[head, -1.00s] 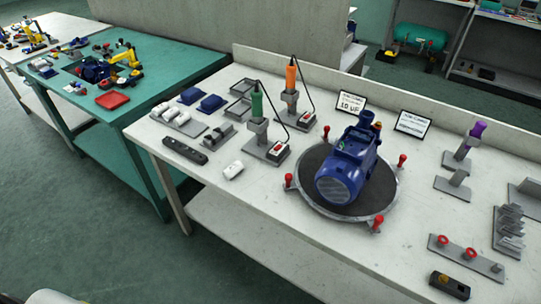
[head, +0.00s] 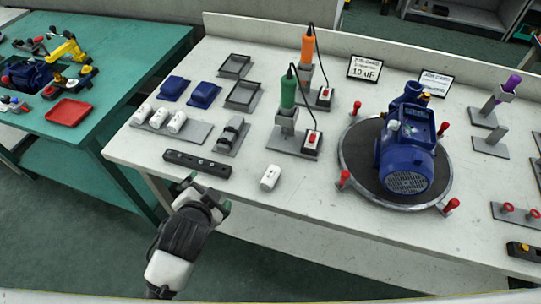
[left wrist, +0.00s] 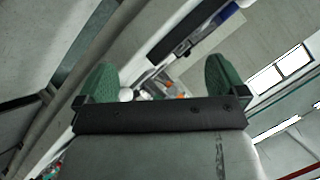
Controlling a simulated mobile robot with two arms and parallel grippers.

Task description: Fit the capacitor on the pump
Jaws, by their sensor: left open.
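The blue pump (head: 405,155) sits on a round dark turntable with a grey rim (head: 352,188) at the right of the bench. One white cylinder, likely a capacitor (head: 270,177), lies loose near the bench's front edge. Several more white cylinders (head: 160,117) lie on a grey rack (head: 196,132) at the left. A card (head: 365,68) behind the pump reads 10 uF. My left gripper (head: 205,187) is at the front edge, left of the loose cylinder, apart from it. Its green fingers (left wrist: 160,85) are spread and empty in the left wrist view. My right gripper is not in view.
A black bar (head: 197,164) lies close to my left gripper. Green (head: 288,92) and orange (head: 307,45) tools stand in holders left of the pump. Red knobs (head: 343,178) ring the turntable. Blue covers (head: 204,95) and grey trays (head: 235,66) lie behind.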

